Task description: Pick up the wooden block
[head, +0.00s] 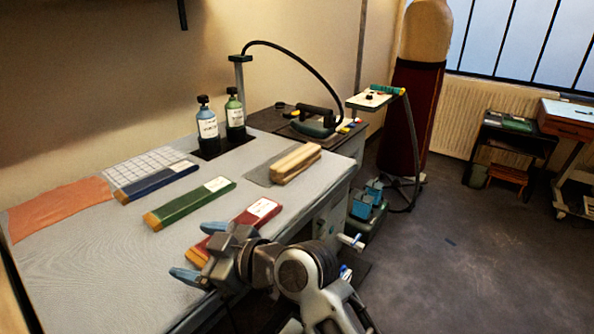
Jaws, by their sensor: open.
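The wooden block (296,163) is pale and long, with a groove or step along its side. It lies on a grey patch near the right edge of the table (95,265), in the head view. My gripper (199,252) is in the lower middle of the view, in front of and to the left of the block. It is open, with its two blue-tipped fingers apart. It is well clear of the block, and my gripper and wrist cover part of a red box (262,208).
A green box (190,204) and a blue box (157,182) lie left of the block. Two bottles (208,131) stand behind it. An iron (313,124) with a hose sits on a dark stand at the back. A white grid sheet and orange cloth lie at left.

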